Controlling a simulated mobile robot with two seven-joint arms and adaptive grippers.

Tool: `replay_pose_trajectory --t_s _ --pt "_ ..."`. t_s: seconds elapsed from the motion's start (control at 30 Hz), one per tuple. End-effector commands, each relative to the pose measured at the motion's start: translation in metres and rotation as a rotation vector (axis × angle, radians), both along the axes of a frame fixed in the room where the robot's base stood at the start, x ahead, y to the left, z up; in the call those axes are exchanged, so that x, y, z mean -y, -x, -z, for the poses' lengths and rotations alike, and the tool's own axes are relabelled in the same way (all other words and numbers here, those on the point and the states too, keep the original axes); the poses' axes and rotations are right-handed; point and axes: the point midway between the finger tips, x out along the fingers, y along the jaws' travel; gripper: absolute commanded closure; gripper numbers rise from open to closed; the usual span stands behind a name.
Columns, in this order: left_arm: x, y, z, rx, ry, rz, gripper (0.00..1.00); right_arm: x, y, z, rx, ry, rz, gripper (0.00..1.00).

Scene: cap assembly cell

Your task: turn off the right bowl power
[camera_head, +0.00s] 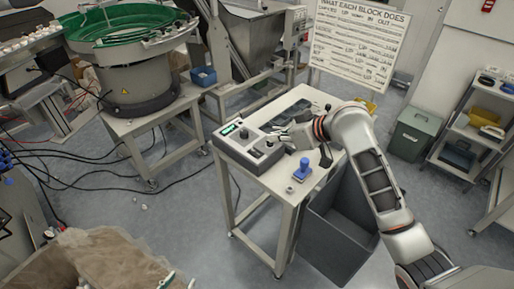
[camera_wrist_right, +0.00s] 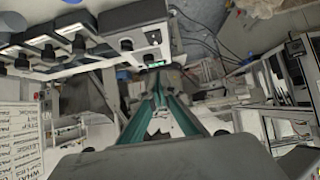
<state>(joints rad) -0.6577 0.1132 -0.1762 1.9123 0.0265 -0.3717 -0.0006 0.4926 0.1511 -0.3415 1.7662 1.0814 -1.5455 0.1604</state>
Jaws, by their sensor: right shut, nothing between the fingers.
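A grey control box (camera_head: 236,148) with a lit green display and several dark knobs sits on the front left of the small table. Control boxes also show at the top of the right wrist view (camera_wrist_right: 137,18), one with a dark knob, a small switch and a lit green display. My right gripper (camera_head: 281,132) is over the right part of the box. Its teal fingers (camera_wrist_right: 158,88) are shut with nothing between them, below the display in the wrist view. Contact with the box cannot be told. Which switch is the right bowl power is too small to read. My left gripper is not in view.
A blue-topped part (camera_head: 303,167) stands on the table (camera_head: 268,183) to the right of the box. A dark grey bin (camera_head: 342,232) stands below. A green bowl feeder (camera_head: 137,75) is at the back left. Cables lie across the floor at left.

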Motion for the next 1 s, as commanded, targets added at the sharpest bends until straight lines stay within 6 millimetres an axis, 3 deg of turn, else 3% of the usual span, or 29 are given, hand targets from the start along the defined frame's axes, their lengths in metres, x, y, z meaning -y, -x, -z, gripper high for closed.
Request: replay_pose_trajectory --t_s 0.5,0.7,1.0 --pt "-0.006 -0.002 0.0 0.004 -0.015 0.008 0.63 -0.052 -0.05 0.059 -0.003 -0.001 0.0 1.0" --pt "-0.006 -0.004 -0.002 0.008 -0.013 0.006 0.63 -0.052 -0.051 0.085 -0.003 0.0 0.0 1.0" --pt "-0.002 -0.004 -0.003 0.006 -0.002 -0.004 0.63 -0.053 -0.052 0.095 -0.001 0.001 0.0 1.0"
